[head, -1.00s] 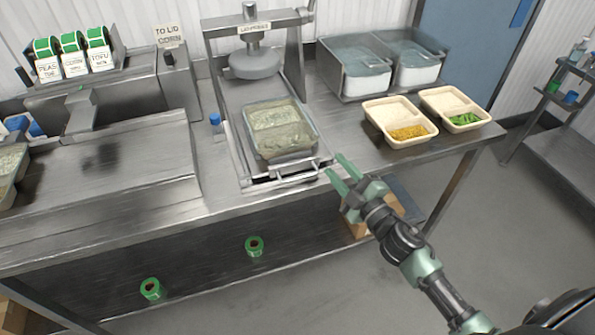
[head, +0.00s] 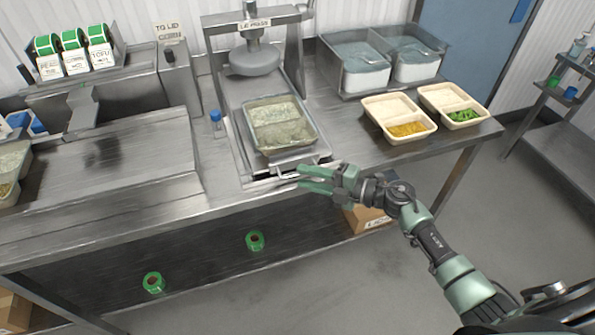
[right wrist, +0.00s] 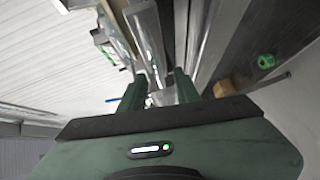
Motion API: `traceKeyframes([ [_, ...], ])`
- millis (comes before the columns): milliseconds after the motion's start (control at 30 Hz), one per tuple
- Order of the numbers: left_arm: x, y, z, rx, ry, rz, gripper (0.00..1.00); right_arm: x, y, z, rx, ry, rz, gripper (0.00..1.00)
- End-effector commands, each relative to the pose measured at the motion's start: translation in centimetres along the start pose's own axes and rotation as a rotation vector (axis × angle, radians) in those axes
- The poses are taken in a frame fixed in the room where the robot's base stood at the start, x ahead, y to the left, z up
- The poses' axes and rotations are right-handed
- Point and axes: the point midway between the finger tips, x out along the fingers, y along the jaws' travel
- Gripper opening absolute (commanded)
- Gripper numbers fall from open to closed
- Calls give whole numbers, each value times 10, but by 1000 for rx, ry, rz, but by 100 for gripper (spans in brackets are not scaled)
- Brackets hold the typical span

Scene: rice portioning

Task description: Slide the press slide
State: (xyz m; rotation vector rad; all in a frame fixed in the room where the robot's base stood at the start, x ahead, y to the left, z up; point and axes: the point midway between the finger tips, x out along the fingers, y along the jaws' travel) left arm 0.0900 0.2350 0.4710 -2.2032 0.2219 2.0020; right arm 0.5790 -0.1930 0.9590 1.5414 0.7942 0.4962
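The lid press (head: 252,62) stands at the back of the steel bench. Its press slide (head: 237,150) is drawn out toward the front edge. On the slide sits a lidded tray (head: 281,125) with pale contents. My right gripper (head: 300,177) is at the bench's front edge, its fingers pointing left, just by the slide's front handle. The handle is partly hidden by the fingers. In the right wrist view the gripper (right wrist: 160,82) shows two fingers apart, with bright metal between and beyond them; I cannot tell whether they straddle the handle. My left gripper is out of view.
Two trays with corn (head: 407,129) and green beans (head: 465,115) stand right of the press. Two clear-lidded bins (head: 362,72) are behind them. A blue-capped bottle (head: 215,117) stands close left of the slide. A green tape roll (head: 255,241) lies below.

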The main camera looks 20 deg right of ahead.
Motion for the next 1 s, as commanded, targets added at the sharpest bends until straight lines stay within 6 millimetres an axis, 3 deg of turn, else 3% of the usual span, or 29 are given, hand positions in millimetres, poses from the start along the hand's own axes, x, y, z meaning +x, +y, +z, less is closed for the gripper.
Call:
traceKeyframes([
  [200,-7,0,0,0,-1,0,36,26,1,0,2,-1,2,32],
  [533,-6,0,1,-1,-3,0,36,30,0,0,0,-1,1,32],
  [667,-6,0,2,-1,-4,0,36,30,0,0,0,-1,1,0],
  [1000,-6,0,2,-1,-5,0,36,30,0,0,1,-1,0,0],
])
